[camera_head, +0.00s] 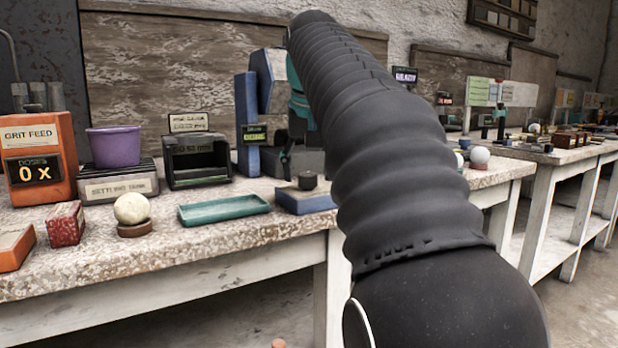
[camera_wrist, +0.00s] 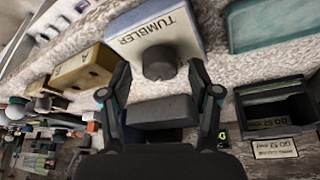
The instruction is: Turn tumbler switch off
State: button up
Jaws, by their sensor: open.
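The tumbler switch is a pale blue box (camera_wrist: 165,22) lettered "TUMBLER" with a round dark knob (camera_wrist: 160,62) on it. In the head view the blue box (camera_head: 306,203) sits near the bench's front edge, with its dark knob (camera_head: 308,181) on top, just left of my arm. My gripper (camera_wrist: 160,94) is open in the wrist view, its two fingers spread apart. The knob shows just beyond the fingertips, roughly centred between them; I cannot tell whether anything touches. The knob's on or off position is not readable.
On the bench, a teal tray (camera_head: 224,210), a pale sphere (camera_head: 131,208) on a small stand, a dark bin (camera_head: 197,160), a purple cup (camera_head: 114,146) and an orange grit feed box (camera_head: 37,160) stand left of the switch. A tan box (camera_wrist: 83,68) lies beside the switch.

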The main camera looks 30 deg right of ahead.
jog(key=shift+w+f, duration=0.1)
jog(key=shift+f, duration=0.15)
jog(key=c, duration=1.1)
jog(key=shift+c, duration=0.2)
